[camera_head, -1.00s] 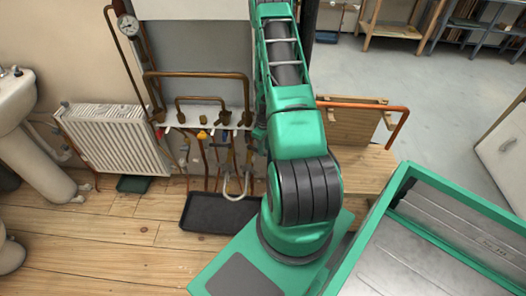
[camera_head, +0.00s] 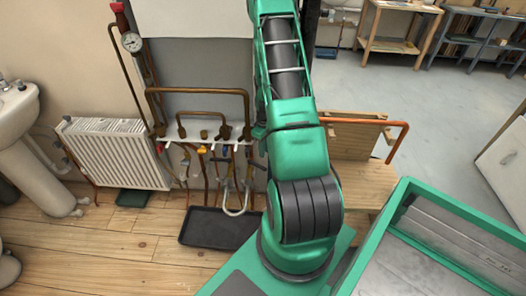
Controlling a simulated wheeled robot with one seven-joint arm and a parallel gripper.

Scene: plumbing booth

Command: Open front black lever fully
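A row of small valves with coloured handles sits under the copper pipes on a pale rail (camera_head: 200,130) against the wall. A yellow handle (camera_head: 203,134) shows near its middle. The handles are very small here, and I cannot make out which one is the front black lever or how far it is turned. My green and black arm reaches up and away from my base, just right of the valves, and covers what lies behind it. My gripper does not show in this view.
A black tray (camera_head: 218,228) lies on the wooden floor below the valves. A white radiator (camera_head: 116,152) and a sink (camera_head: 22,150) stand to the left. A wooden box with a copper pipe (camera_head: 365,126) stands right of my arm. A gauge (camera_head: 132,42) is upper left.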

